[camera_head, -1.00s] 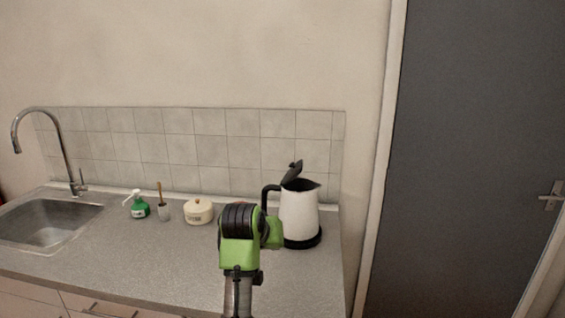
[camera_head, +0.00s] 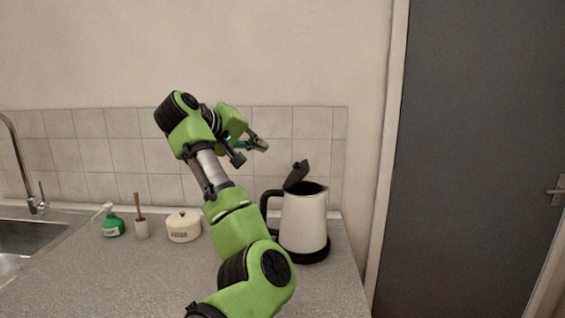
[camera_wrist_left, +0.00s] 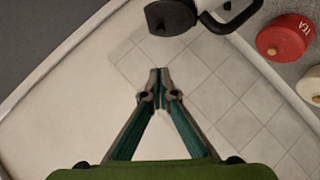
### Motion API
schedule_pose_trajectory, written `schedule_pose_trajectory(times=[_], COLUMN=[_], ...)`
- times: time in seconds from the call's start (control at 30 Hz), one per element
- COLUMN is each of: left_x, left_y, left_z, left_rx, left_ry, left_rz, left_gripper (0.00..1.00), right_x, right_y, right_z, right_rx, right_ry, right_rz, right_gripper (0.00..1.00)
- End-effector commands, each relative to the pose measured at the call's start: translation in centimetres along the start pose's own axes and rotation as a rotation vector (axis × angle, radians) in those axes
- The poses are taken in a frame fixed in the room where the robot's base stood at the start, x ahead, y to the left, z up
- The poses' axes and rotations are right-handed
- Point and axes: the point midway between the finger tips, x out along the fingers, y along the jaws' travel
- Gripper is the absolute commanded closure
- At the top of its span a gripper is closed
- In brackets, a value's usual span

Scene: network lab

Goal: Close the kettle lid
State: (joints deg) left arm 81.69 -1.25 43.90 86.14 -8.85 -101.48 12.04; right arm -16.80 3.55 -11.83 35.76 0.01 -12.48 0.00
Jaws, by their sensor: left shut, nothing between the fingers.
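The white kettle (camera_head: 304,222) stands upright on its black base at the right end of the counter. Its black lid (camera_head: 296,174) is raised, tilted up on the handle side, and the black handle (camera_head: 265,203) faces left. In the left wrist view the lid (camera_wrist_left: 170,16) and part of the kettle (camera_wrist_left: 219,5) show at the top edge. My left gripper (camera_head: 262,145) is up in front of the tiles, above and left of the lid, apart from it. Its fingers (camera_wrist_left: 159,75) are shut and empty. My right gripper is not in view.
A red tea canister (camera_wrist_left: 285,38) shows in the wrist view. The sink (camera_head: 28,243) is far left, a dark door (camera_head: 470,150) right.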

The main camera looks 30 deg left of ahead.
Motion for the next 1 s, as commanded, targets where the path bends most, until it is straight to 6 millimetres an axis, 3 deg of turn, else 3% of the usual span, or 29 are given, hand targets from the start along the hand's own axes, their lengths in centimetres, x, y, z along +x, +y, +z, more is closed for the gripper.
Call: schedule_pose_trajectory(times=[0.03,0.17,0.27,0.4,0.6,1.0], left_x=[1.0,3.8,6.0,8.6,10.3,10.9], left_y=[0.1,0.1,0.1,0.1,0.0,-0.2], left_z=[0.0,0.0,0.0,0.4,2.3,2.8], left_rx=[-0.001,-0.002,-0.001,-0.002,-0.001,0.000], left_ry=[-0.006,-0.007,-0.006,-0.005,-0.002,0.000], left_rz=[-0.003,-0.004,-0.003,-0.002,-0.002,-0.003], left_gripper=[1.00,1.00,1.00,1.00,1.00,1.00], right_x=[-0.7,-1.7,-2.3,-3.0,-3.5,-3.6], right_y=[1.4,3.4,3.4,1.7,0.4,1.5], right_z=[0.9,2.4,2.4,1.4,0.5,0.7], right_rx=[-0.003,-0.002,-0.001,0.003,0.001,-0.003], right_ry=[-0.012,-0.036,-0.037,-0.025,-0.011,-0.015], right_rz=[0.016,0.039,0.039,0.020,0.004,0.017], right_gripper=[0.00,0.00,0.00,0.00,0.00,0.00])
